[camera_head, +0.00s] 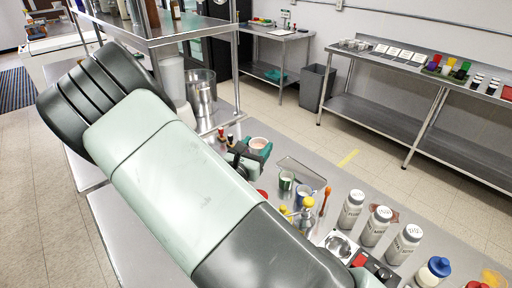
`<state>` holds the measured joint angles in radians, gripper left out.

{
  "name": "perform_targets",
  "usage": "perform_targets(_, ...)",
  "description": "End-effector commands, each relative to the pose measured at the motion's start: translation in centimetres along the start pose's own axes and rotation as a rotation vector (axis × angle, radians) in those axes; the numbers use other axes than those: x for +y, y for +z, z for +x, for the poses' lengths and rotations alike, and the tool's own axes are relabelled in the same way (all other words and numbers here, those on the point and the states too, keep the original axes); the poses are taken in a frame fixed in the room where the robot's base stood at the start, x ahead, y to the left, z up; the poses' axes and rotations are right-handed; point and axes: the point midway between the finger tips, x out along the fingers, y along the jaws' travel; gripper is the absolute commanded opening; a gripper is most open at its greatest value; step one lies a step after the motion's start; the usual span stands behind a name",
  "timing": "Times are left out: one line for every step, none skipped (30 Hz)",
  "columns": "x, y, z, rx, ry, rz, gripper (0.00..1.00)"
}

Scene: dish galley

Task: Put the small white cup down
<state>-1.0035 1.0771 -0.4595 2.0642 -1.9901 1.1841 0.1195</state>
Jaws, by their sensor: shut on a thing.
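The small white cup (258,143) shows near the middle of the head view, with a pinkish inside. It looks upright. My gripper (259,151) has dark parts at the left and teal fingers around the cup, and it is shut on the cup. The cup is above or on the far part of the steel counter; I cannot tell whether its base touches the surface. My own arm covers much of the counter and the gripper's near side.
Labelled white bottles (376,226) stand at right. A metal pot (202,97) and small red-capped bottles (221,134) stand to the left.

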Motion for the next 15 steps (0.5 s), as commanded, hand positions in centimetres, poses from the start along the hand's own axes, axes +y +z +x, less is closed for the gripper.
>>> perform_targets(0.0, 0.0, 0.0, -0.001, 0.000, 0.000, 0.20)
perform_targets(0.0, 0.0, 0.0, -0.001, 0.000, 0.000, 0.20)
perform_targets(0.0, 0.0, 0.0, -0.001, 0.000, 0.000, 0.20)
perform_targets(0.0, 0.0, 0.0, -0.001, 0.000, 0.000, 0.20)
perform_targets(0.0, 0.1, 0.0, -0.001, 0.000, 0.001, 0.20)
perform_targets(0.0, 0.2, 0.1, -0.001, -0.001, 0.001, 0.20)
perform_targets(0.0, 0.3, 0.1, -0.001, -0.001, 0.001, 0.20)
perform_targets(-0.1, 0.6, 0.2, -0.001, -0.001, 0.002, 0.20)
perform_targets(-0.1, 1.1, 0.4, -0.002, -0.002, 0.004, 0.20)
perform_targets(-0.1, 1.7, 0.5, -0.002, -0.001, 0.006, 0.20)
perform_targets(-0.2, 2.3, 0.7, -0.003, -0.002, 0.007, 0.20)
perform_targets(-0.4, 3.3, 1.0, -0.003, -0.003, 0.007, 0.20)
perform_targets(-0.6, 4.1, 1.2, -0.003, -0.002, 0.009, 0.20)
perform_targets(-0.8, 5.1, 1.5, -0.003, -0.003, 0.010, 0.20)
perform_targets(-1.1, 6.4, 1.8, -0.004, 0.000, 0.010, 0.20)
